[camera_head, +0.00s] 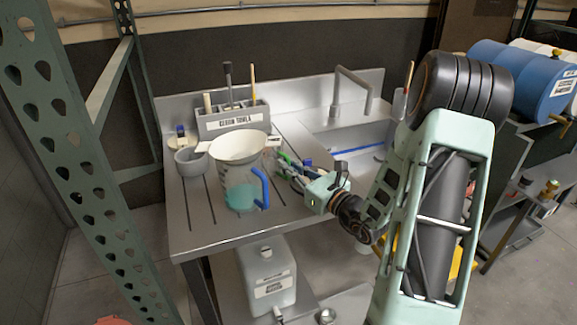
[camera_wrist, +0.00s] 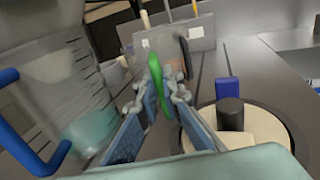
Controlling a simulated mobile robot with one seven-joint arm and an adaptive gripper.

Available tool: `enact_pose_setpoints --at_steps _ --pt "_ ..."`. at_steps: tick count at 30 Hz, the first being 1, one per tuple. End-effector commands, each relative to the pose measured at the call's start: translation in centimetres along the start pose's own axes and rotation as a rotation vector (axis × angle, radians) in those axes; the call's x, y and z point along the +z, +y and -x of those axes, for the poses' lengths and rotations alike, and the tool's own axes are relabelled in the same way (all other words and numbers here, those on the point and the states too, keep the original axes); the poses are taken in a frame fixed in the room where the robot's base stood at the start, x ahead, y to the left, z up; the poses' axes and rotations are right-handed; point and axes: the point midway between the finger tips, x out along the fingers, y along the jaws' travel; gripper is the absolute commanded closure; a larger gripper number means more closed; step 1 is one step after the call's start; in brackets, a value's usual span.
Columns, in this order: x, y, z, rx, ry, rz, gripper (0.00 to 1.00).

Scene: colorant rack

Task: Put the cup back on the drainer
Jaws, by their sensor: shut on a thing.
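My gripper (camera_head: 283,166) is above the steel board, right of the clear jug. In the wrist view its fingers (camera_wrist: 158,100) are shut on a curved green handle (camera_wrist: 155,82). The green handle shows only as a small bit between the fingers in the head view (camera_head: 286,157). I cannot tell for sure that it belongs to the cup, as the body behind it is mostly hidden. The grooved steel drainer (camera_head: 186,232) lies left of the sink basin. A small grey cup-like pot (camera_head: 189,163) stands at its left back.
A clear jug (camera_head: 240,190) with teal liquid and a blue handle stands beside my gripper, a pale cone (camera_head: 238,147) in its top. A grey tool rack (camera_head: 233,119) stands behind.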

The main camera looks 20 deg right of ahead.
Motion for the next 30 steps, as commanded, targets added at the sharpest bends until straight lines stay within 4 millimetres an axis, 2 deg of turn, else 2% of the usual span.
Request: enact_pose_setpoints --at_steps 1,2,6,18,23,30 --pt "-0.3 0.0 0.0 0.000 0.000 0.000 1.00" --pt "-0.3 0.0 0.0 0.000 0.000 0.000 0.92" --pt "-0.2 0.0 0.0 0.000 0.000 0.000 0.77" --pt "0.3 0.0 0.1 -0.001 0.000 0.000 0.76" --pt "0.1 -0.1 3.0 -0.005 0.002 -0.001 0.76" --pt "0.1 -0.1 8.3 -0.005 0.001 -0.001 0.76"
